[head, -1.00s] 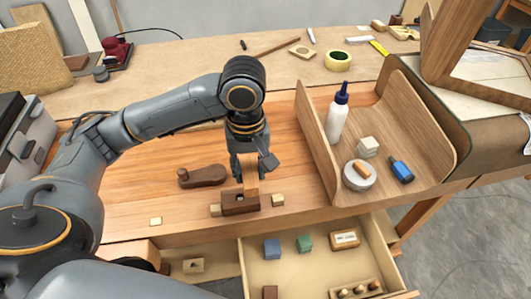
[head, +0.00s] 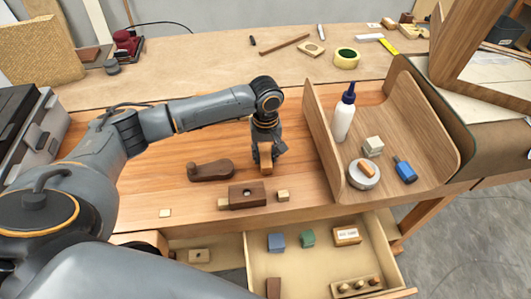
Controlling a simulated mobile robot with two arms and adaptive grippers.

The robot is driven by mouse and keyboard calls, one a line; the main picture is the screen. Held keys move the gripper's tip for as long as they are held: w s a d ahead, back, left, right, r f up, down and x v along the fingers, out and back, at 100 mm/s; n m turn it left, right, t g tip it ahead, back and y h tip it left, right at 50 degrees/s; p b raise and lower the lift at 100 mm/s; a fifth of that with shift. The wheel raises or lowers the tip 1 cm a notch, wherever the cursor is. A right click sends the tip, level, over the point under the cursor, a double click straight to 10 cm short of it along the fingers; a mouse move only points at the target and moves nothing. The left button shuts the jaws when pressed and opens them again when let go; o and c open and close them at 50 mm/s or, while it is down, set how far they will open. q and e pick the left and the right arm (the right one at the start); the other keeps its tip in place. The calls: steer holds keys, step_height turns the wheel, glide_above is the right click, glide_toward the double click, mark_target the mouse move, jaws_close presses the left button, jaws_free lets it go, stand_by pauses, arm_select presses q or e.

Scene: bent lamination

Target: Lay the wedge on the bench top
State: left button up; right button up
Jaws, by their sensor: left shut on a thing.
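The wedge (head: 265,152), a light orange-brown wooden piece, is held upright in my left gripper (head: 266,157). The gripper points down and is shut on it, with the jaws partly hiding it. The wedge is behind the dark brown block (head: 241,199), apart from it and seemingly a little above the wooden bench top (head: 185,145). The exact gap below it is hard to tell. The block lies on the bench top with a small hole in its upper face. My right gripper is out of view.
A dark wooden handle-shaped piece (head: 211,169) lies left of the gripper. Small pale blocks (head: 283,196) flank the dark block. A curved wooden tray (head: 425,120) with a glue bottle (head: 343,118) stands right. An open drawer (head: 330,265) is in front.

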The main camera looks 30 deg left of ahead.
mark_target(266, 154)
arm_select(q)
steer(key=shift+f, duration=0.3)
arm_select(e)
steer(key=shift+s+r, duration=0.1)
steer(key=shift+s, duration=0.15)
arm_select(q)
steer(key=shift+f, duration=0.1)
steer(key=o, duration=1.2)
steer(key=shift+c, duration=0.2)
step_height(266, 154, up, 12)
steer(key=b, duration=0.2)
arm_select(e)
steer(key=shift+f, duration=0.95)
